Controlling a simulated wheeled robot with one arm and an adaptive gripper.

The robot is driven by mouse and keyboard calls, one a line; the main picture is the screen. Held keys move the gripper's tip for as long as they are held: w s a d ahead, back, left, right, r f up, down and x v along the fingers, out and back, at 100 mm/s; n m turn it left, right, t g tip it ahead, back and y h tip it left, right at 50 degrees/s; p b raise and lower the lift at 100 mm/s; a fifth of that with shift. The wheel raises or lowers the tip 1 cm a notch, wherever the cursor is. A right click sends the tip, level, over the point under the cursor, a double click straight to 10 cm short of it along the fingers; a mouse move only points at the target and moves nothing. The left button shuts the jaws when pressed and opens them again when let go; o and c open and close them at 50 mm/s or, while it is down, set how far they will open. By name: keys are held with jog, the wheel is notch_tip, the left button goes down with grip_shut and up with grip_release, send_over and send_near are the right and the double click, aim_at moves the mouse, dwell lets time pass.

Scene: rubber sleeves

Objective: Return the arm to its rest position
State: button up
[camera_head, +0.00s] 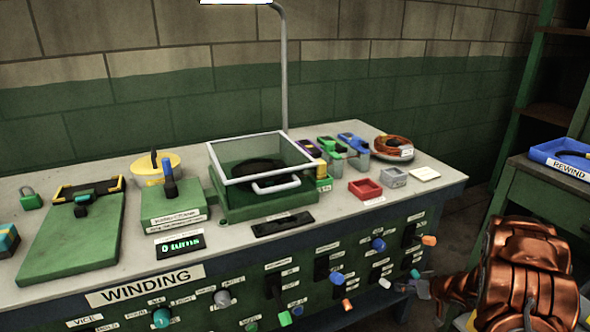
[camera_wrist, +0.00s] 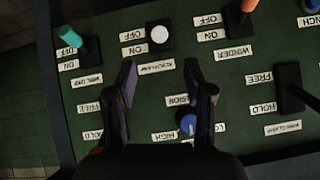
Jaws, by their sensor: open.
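My gripper (camera_head: 418,287) is low at the right end of the winding bench's front panel, at the end of my copper-coloured arm. In the wrist view my gripper (camera_wrist: 160,80) has its two dark fingers apart, with nothing between them. Its fingers point at the green control panel (camera_wrist: 225,75). A blue knob (camera_wrist: 187,124) shows beside the right finger. A white-tipped switch (camera_wrist: 159,35) and a teal-tipped switch (camera_wrist: 90,44) lie beyond the fingertips. I cannot tell how far the fingers are from the panel.

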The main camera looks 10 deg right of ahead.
jog(key=s+r+m+g+h, duration=0.1)
jog(key=s+r+g+h, duration=0.2)
jog(key=r, duration=0.6)
jog(key=s+r+m+g+h, duration=0.1)
jog(key=s+r+h, duration=0.1)
jog(key=r+h, duration=0.5)
jog(key=s+a+r+g+y, duration=0.2)
jog(key=s+a+r+g, duration=0.1)
jog(key=s+a, duration=0.8)
jog(key=s+a+r+g+y, duration=0.2)
jog(key=s+a+r+y, duration=0.1)
jog(key=s+a, duration=0.8)
jog(key=s+a+r+g+y, duration=0.2)
jog(key=s+a+r+g, duration=0.1)
jog(key=s+a, duration=0.8)
notch_tip(320, 180, up, 14)
jog(key=d+p, duration=0.2)
jog(key=p, duration=1.1)
jog(key=shift+s+r+n+t, duration=0.25)
jog(key=shift+s+n+t, duration=0.15)
